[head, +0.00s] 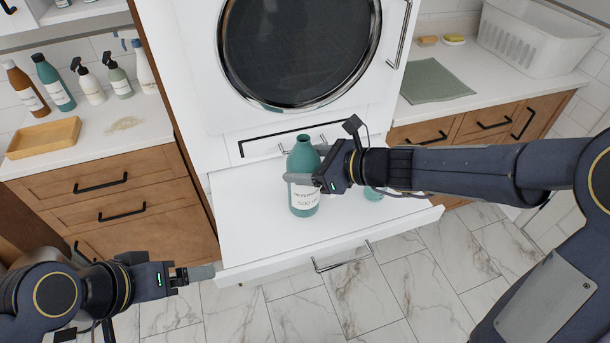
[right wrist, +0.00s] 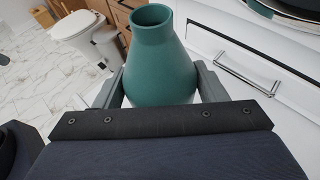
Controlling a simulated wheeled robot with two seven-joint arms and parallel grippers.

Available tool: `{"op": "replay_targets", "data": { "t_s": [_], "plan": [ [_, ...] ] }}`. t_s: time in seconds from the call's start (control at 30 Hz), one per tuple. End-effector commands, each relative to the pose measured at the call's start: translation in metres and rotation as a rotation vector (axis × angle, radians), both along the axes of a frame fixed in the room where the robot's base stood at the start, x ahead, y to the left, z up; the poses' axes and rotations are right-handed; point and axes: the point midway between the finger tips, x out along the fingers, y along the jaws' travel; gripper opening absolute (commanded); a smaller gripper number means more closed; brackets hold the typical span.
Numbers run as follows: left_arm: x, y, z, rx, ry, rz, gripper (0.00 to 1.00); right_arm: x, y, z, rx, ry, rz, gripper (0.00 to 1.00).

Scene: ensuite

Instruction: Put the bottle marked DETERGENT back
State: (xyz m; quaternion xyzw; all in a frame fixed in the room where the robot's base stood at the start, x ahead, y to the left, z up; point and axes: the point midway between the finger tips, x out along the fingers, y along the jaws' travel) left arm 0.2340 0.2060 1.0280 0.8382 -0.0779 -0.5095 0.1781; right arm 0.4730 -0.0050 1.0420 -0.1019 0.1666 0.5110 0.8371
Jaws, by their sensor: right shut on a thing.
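The teal bottle with a white label (head: 304,196) stands upright over the pulled-out white shelf (head: 245,225) below the round-door machine. The label's larger word is only partly readable. My right gripper (head: 306,180) is shut on the bottle from the right side. In the right wrist view the teal bottle (right wrist: 162,65) sits between the two fingers, its open neck upward. I cannot tell whether its base touches the shelf. My left gripper (head: 200,273) is at the lower left, left of the shelf's front corner, with its fingers seen edge-on. Nothing shows in it.
A small teal object (head: 373,194) stands on the shelf behind my right gripper, mostly hidden. Several bottles, one of them teal (head: 55,84), and a wooden tray (head: 43,137) are on the left counter. A green cloth (head: 433,82) and white basket (head: 535,40) are on the right counter.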

Motion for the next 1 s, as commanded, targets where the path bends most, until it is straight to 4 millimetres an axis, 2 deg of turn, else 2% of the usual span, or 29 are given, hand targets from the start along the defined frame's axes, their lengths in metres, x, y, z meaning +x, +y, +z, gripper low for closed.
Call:
{"op": "replay_targets", "data": {
  "t_s": [0.1,0.2,0.6,0.63,0.8,1.0],
  "plan": [
    [0.000,0.000,-0.008,0.000,0.000,0.000,0.91,0.001,0.002,-0.021,0.002,0.003,0.001,0.05],
    [0.000,0.000,-0.010,0.000,0.000,0.000,0.91,0.001,0.002,-0.030,0.003,0.001,0.001,0.05],
    [0.000,0.000,-0.014,0.000,0.000,0.000,0.91,0.001,0.001,-0.035,0.002,-0.002,0.001,0.05],
    [0.000,0.000,-0.014,0.000,0.000,0.000,0.91,0.001,0.001,-0.036,0.000,0.000,0.001,0.66],
    [0.000,0.000,-0.012,0.000,0.000,0.000,0.91,0.000,0.001,-0.034,0.000,0.000,0.001,0.87],
    [0.000,0.000,-0.012,0.000,0.000,0.000,0.91,0.000,0.001,-0.034,0.000,0.000,0.001,0.87]
  ]
}}
